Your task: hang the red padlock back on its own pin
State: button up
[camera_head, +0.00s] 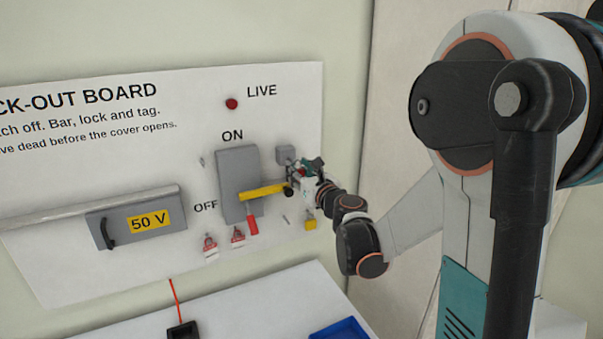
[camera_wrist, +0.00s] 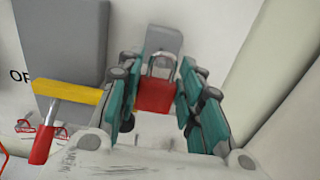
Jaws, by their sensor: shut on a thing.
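The red padlock (camera_wrist: 155,95) with its light metal shackle is between the teal-padded fingers of my gripper (camera_wrist: 160,88) in the wrist view. My gripper is shut on its body, with the shackle toward the grey block. In the head view my gripper (camera_head: 306,172) is at the board, right of the grey switch (camera_head: 238,170), and mostly hides the padlock. A grey block (camera_wrist: 164,40) shows just beyond the shackle; I cannot tell whether they touch. It also shows in the head view (camera_head: 285,154). Which pin belongs to the padlock is not clear.
A yellow bar (camera_head: 262,191) crosses the switch; a red handle-like piece (camera_head: 252,225) hangs below it. Red-and-white tags (camera_head: 210,246) and a yellow item (camera_head: 310,222) hang lower on the board. A blue tray (camera_head: 341,331) and a black box (camera_head: 183,331) are on the table.

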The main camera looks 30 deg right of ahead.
jog(key=shift+w, duration=1.55)
jog(key=shift+s+r+p, duration=0.2)
jog(key=shift+s+p, duration=0.4)
jog(key=shift+s, duration=3.9)
